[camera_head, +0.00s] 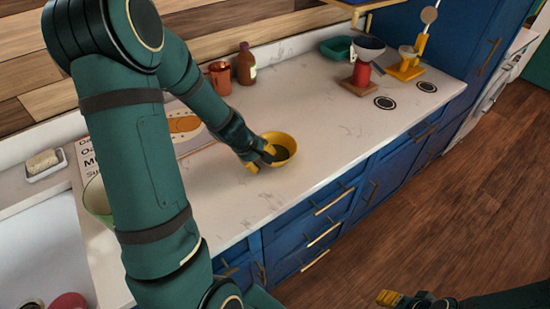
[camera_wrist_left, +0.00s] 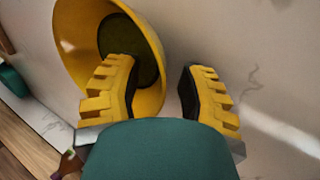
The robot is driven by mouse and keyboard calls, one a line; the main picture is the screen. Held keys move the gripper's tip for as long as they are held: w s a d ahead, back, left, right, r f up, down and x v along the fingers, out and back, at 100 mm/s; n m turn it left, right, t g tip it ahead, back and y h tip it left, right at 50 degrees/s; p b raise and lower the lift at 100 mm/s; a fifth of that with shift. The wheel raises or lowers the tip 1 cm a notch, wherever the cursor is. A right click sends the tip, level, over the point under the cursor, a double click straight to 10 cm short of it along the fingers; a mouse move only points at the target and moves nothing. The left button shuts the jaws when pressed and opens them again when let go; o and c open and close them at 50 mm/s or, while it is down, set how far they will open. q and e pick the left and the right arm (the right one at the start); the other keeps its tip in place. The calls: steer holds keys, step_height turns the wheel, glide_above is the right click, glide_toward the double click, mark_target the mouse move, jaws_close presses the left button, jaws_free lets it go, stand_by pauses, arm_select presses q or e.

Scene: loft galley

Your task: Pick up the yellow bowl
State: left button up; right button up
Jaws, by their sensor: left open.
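The yellow bowl (camera_head: 286,142) stands upright on the pale worktop and has a dark green inside bottom. My left gripper (camera_head: 260,160) is open at the bowl's near left side, low over the worktop. In the left wrist view the bowl (camera_wrist_left: 76,38) fills the upper left. There the left gripper (camera_wrist_left: 158,78) has one yellow finger over the bowl and the other outside it, with the bowl's right rim between them. I cannot tell whether a finger touches the bowl. My right gripper (camera_head: 392,298) is at the bottom edge, far from the bowl, its jaws unclear.
A copper mug (camera_head: 220,78) and a brown bottle (camera_head: 246,65) stand by the back wall. A red kitchen scale (camera_head: 361,74), a yellow stand (camera_head: 405,66) and a teal tray (camera_head: 336,47) are at the far right. The worktop (camera_head: 330,115) right of the bowl is clear.

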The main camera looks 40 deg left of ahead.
arm_select(q)
steer(key=shift+w+f, duration=0.3)
steer(key=shift+f, duration=0.25)
steer(key=shift+r, duration=0.1)
jaws_close()
step_height(320, 180, up, 9)
steer(key=p, duration=0.5)
steer(key=shift+d+p, duration=0.1)
steer(key=shift+p, duration=0.2)
steer(key=shift+r+p, duration=0.35)
steer(key=shift+r, duration=0.2)
